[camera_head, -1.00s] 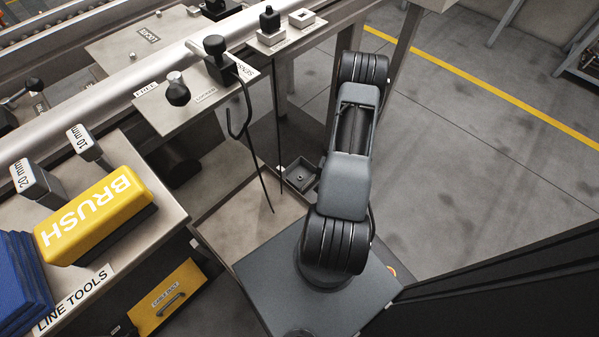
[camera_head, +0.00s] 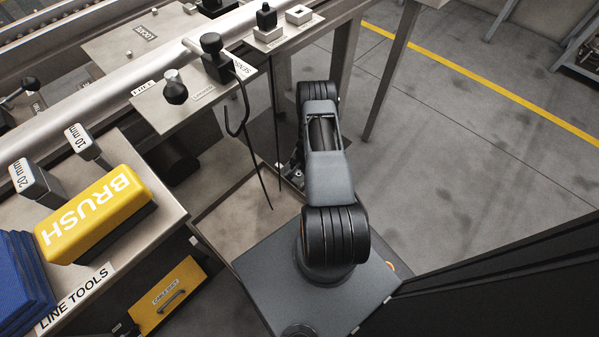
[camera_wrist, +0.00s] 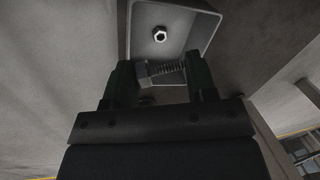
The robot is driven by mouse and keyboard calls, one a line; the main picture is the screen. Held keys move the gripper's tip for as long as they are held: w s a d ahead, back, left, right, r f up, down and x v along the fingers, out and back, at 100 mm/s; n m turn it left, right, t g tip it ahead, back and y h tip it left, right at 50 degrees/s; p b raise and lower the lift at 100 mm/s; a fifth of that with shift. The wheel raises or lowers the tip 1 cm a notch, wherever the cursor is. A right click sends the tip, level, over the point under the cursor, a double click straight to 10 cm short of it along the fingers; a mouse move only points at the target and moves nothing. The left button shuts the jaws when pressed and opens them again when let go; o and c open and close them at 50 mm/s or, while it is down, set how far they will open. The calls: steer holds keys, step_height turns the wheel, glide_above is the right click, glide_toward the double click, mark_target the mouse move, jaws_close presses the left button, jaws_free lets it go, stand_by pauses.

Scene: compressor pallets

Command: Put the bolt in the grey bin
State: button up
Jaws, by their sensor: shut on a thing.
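My gripper (camera_wrist: 160,78) is shut on a bolt (camera_wrist: 162,72), a metal hex head and threaded shank lying crosswise between the two dark fingers in the wrist view. The grey bin (camera_wrist: 213,28) is a square open box beyond the fingertips at the top of that view. A hex nut (camera_wrist: 160,34) lies on its floor. The bolt overlaps the near part of the bin in the picture; its height above the bin cannot be told. In the head view, my arm covers the bolt and most of the bin.
A workbench with a yellow brush block (camera_head: 95,213) and socket blocks stands at the left.

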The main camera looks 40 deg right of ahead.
steer(key=shift+f+b, duration=0.85)
steer(key=shift+f, duration=0.75)
steer(key=shift+f, duration=0.15)
steer(key=shift+f+b, duration=0.35)
steer(key=shift+b, duration=0.2)
steer(key=shift+f, duration=0.15)
steer(key=o, duration=0.9)
steer(key=shift+o, duration=0.2)
